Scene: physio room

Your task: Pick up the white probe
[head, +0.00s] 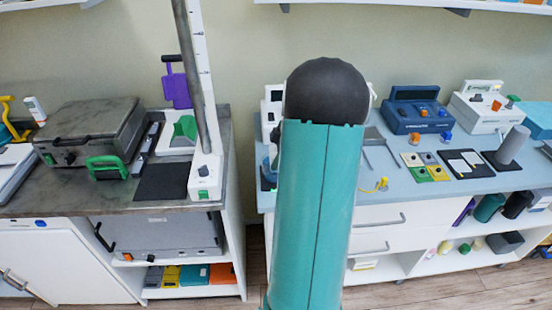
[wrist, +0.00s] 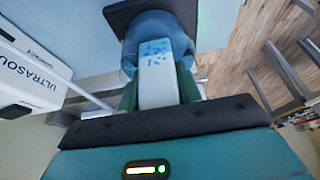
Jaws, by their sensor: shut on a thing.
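The white probe (wrist: 157,82) is in the wrist view, a pale handle with blue specks toward its far end. My gripper (wrist: 158,90) has a green finger on each side of it and is shut on it. The probe's far end lies within or in front of a translucent blue round piece (wrist: 130,52); I cannot tell which. A dark square pad (wrist: 118,16) is behind that. In the head view my arm hides the gripper and the probe.
A white ultrasound unit (wrist: 28,82) is close at the left in the wrist view, with a pale rod or cable (wrist: 42,52) beside it. The blue-grey counter (head: 400,190) carries a dark blue device (head: 415,112) and several pads. A grey-topped cabinet (head: 60,195) stands left, across a floor gap.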

